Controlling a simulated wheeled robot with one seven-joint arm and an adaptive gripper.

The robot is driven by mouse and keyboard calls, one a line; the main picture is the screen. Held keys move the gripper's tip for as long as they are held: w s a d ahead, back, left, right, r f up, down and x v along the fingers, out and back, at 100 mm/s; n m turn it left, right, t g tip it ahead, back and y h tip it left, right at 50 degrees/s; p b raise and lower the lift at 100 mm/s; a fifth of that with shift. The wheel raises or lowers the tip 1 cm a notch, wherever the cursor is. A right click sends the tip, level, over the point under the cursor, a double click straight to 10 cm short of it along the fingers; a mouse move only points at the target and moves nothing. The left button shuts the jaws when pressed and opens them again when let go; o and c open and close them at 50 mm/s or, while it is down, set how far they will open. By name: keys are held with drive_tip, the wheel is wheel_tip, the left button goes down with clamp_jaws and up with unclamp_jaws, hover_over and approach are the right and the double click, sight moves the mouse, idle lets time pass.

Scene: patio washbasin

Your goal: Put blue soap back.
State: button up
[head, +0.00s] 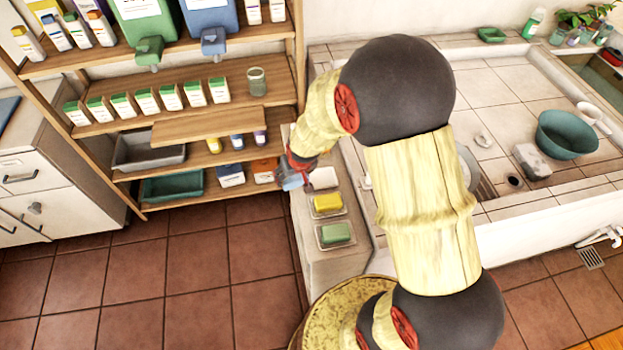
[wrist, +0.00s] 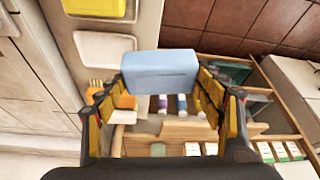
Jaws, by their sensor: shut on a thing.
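My gripper (wrist: 162,88) is shut on the blue soap (wrist: 160,72), a pale blue block held between its two fingers. In the head view the blue soap (head: 290,181) shows at the end of my arm, left of the row of soap dishes and near the shelf. A yellow soap (head: 327,202) and a green soap (head: 336,233) lie in dishes on the narrow ledge (head: 343,268). Behind the yellow soap is a white dish-like piece (head: 325,178); it also shows in the wrist view (wrist: 103,48), left of the blue soap. I see no coloured soap on it.
A wooden shelf (head: 210,131) with cartons, bottles and trays stands at the left, close to my gripper. The tiled washbasin counter (head: 480,80) at the right carries a teal bowl (head: 567,135) and a grey block (head: 532,162). My arm hides part of the counter.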

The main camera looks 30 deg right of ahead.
drive_tip(key=s+d+r+m+b, duration=0.2)
drive_tip(key=s+d, duration=0.8)
drive_tip(key=d, duration=0.3)
drive_tip(key=shift+s+r+h, duration=0.35)
drive_tip(key=shift+r+h, duration=0.05)
drive_tip(key=w+f, duration=0.3)
drive_tip(key=w, duration=0.1)
drive_tip(key=w+a+f+b, duration=0.1)
drive_tip(key=w+f, duration=0.2)
drive_tip(key=w, duration=0.2)
drive_tip(key=w+f+b, duration=0.1)
drive_tip(key=w+f, duration=0.2)
drive_tip(key=w, duration=0.1)
drive_tip(key=shift+w+a+f, duration=0.2)
drive_tip(key=shift+w+f, duration=0.05)
drive_tip(key=shift+w+f+b, duration=0.15)
drive_tip(key=shift+f+b, duration=0.4)
drive_tip(key=shift+f, duration=1.15)
drive_tip(key=shift+f, duration=0.2)
drive_tip(key=o, duration=1.3)
